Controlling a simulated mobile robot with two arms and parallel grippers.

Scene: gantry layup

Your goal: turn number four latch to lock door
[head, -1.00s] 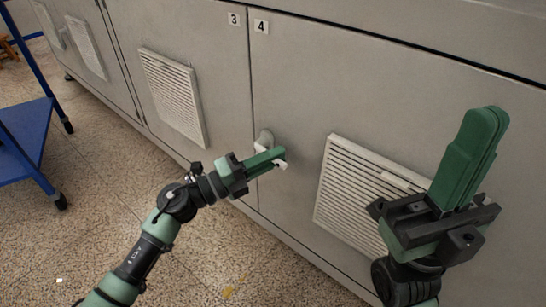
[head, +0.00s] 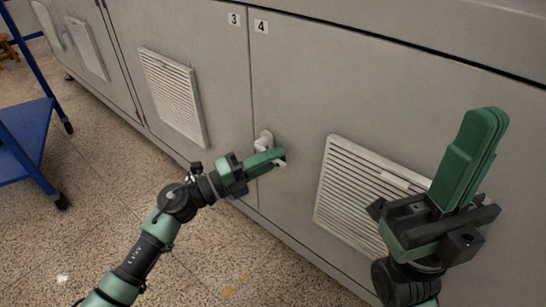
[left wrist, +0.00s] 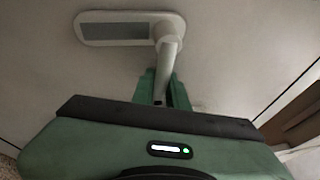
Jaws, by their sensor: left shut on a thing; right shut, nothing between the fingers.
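The number four door (head: 400,90) is a grey panel marked with a "4" label (head: 261,26). Its white latch (head: 264,138) is at the door's left edge, beside the seam with door three. In the left wrist view the latch shows as a rounded plate (left wrist: 140,17) with a lever (left wrist: 167,62) running down between my fingers. My left gripper (head: 280,157) is shut on the latch lever; the fingers hide part of it. My right gripper (head: 487,116) is shut and empty, raised in front of the door at the right.
A white louvred vent (head: 345,190) is on door four, right of the latch. Door three (head: 215,70) has another vent (head: 172,97). A blue cart (head: 22,135) stands at the far left. The speckled floor (head: 110,190) between is mostly clear.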

